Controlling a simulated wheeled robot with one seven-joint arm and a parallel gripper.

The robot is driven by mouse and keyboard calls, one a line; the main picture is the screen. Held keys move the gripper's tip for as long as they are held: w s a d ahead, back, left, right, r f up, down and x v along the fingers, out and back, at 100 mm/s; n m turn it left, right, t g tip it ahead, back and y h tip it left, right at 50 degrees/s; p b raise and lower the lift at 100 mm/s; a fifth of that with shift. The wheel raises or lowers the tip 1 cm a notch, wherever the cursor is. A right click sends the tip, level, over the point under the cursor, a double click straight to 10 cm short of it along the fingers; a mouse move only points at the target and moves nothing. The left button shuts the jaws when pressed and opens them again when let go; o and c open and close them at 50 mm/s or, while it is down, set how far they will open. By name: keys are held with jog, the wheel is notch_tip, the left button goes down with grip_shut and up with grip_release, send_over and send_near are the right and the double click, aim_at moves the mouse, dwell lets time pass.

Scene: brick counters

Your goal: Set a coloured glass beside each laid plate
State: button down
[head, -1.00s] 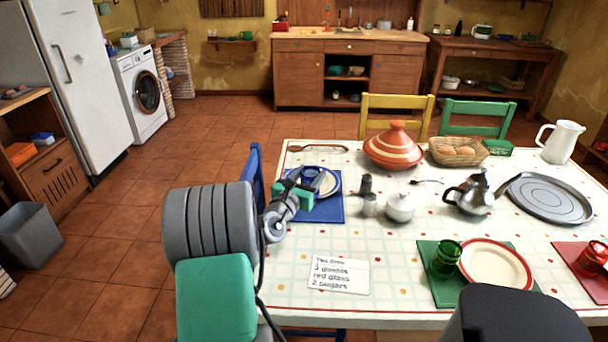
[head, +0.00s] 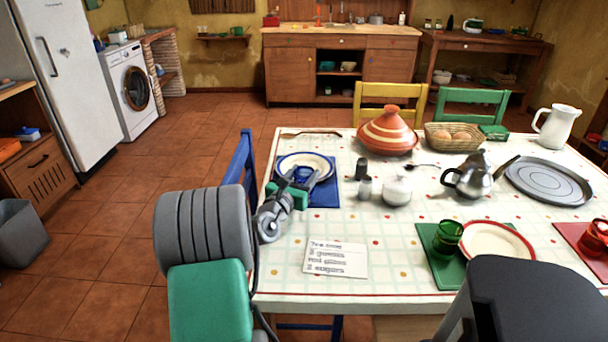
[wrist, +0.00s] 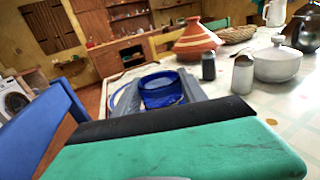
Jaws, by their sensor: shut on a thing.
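My gripper (head: 302,181) is shut on a blue glass (wrist: 160,92), which stands out between the two grey fingers in the wrist view. In the head view the gripper is over the blue mat (head: 324,196) and in front of the white plate with a blue rim (head: 319,162). I cannot tell whether the glass touches the mat. A green glass (head: 447,240) stands on the green mat (head: 436,270), left of the red-rimmed plate (head: 495,241). A red glass (head: 595,238) stands on the red mat (head: 580,252) at the right edge.
A dark shaker (head: 361,168), a metal shaker (head: 364,189) and a white pot (head: 397,190) stand right of the blue mat. A tagine (head: 388,131), teapot (head: 476,178) and round tray (head: 548,182) lie farther off. A blue chair (head: 243,165) and a written card (head: 336,259) are close by.

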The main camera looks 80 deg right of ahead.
jog(key=shift+f, duration=0.5)
jog(key=c, duration=0.6)
grip_release()
